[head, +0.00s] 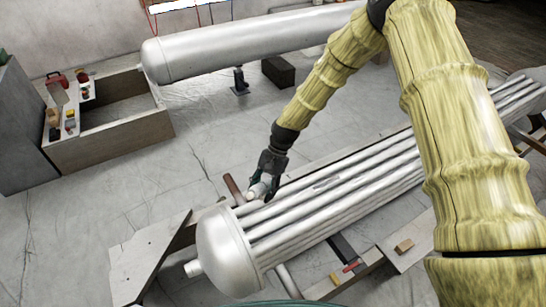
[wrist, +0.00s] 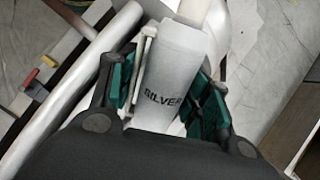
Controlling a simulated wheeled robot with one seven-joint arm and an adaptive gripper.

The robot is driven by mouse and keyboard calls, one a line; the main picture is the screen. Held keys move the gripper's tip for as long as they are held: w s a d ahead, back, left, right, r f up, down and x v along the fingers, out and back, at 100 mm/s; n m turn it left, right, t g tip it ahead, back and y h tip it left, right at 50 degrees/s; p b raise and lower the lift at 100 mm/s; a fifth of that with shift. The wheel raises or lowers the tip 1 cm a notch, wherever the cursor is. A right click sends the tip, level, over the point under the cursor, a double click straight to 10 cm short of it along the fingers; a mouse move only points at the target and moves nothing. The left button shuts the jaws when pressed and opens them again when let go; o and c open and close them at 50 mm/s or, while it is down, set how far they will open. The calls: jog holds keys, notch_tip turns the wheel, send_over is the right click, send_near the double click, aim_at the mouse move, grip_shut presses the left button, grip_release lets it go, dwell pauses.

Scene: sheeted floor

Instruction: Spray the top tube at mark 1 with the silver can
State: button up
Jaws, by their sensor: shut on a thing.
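My gripper (head: 266,178) is shut on the silver can (wrist: 172,75), with green finger pads on both sides of it in the wrist view. The can carries the word SILVER and has a pale top end pointing away from my wrist. In the head view the can (head: 258,191) shows small and light below my fingers, beside the near end of the tube bundle (head: 330,200). I cannot tell whether it touches a tube. The bundle has several long silver tubes running from a domed end (head: 224,250) to the upper right. A small dark patch lies on an upper tube; mark 1 is not readable.
A large silver cylinder (head: 240,50) lies behind. A wooden box (head: 110,140) with small items on its edge stands at the left. A board (head: 145,260) and wooden supports are by the bundle. Sheeted floor between box and bundle is clear.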

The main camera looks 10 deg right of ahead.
jog(key=w+a+r+m+t+h+p, duration=0.1)
jog(key=w+r+m+t+p, duration=0.1)
jog(key=w+m, duration=0.4)
jog(key=w+a+r+m+t+h+p, duration=0.2)
jog(key=w+m+t+p, duration=0.3)
jog(key=w+m, duration=0.2)
jog(key=shift+a+r+m+t+p, duration=0.25)
jog(key=shift+m+t+p, duration=0.05)
jog(key=shift+m, duration=0.7)
jog(key=shift+w+d+r+m+h+p, duration=0.1)
jog(key=shift+d+m+h+p, duration=0.2)
jog(key=shift+m+h, duration=0.15)
jog(key=shift+d+r+m+p, duration=0.1)
jog(key=shift+d+m+p, duration=0.15)
jog(key=shift+m, duration=0.3)
